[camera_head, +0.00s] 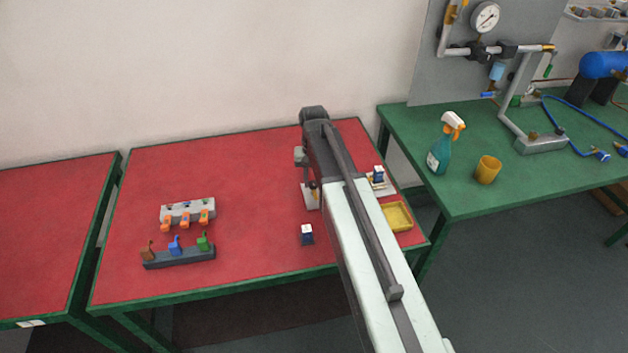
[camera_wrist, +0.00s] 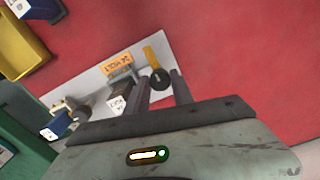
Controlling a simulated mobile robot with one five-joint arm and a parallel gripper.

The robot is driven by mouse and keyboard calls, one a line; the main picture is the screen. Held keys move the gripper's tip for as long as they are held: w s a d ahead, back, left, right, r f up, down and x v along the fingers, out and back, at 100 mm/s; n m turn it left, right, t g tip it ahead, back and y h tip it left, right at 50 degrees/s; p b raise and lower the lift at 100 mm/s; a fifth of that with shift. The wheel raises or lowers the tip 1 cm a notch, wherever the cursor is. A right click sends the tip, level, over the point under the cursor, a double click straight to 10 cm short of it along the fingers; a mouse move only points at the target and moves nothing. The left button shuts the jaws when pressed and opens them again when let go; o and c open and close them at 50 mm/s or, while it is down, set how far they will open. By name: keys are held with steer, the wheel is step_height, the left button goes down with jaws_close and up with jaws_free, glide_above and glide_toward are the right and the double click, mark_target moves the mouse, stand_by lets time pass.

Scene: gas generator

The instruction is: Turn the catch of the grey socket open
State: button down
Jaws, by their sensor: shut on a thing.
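The grey socket (camera_wrist: 122,76) stands on a pale grey plate (camera_wrist: 97,80) in the wrist view, beside an orange label. Its catch looks like a black round knob (camera_wrist: 160,80) with a yellow lever (camera_wrist: 153,58). My gripper (camera_wrist: 164,88) has its two fingers on either side of the knob and is shut on it; the contact itself is partly hidden. A white-faced plug (camera_wrist: 117,104) sits left of the fingers. In the head view my arm hides most of the plate, and only its ends show.
A blue and white connector (camera_head: 378,174) stands on the plate's right end. Another connector (camera_head: 306,234) stands near the red table's front. A yellow tray (camera_head: 397,216) lies right of my arm. A rack of coloured pieces (camera_head: 180,258) is at left. The table's middle is clear.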

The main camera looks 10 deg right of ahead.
mark_target(313, 183)
steer(key=c, duration=1.1)
jaws_free()
steer(key=shift+r, duration=0.1)
step_height(313, 183, up, 8)
steer(key=p, duration=0.8)
steer(key=shift+f, duration=0.2)
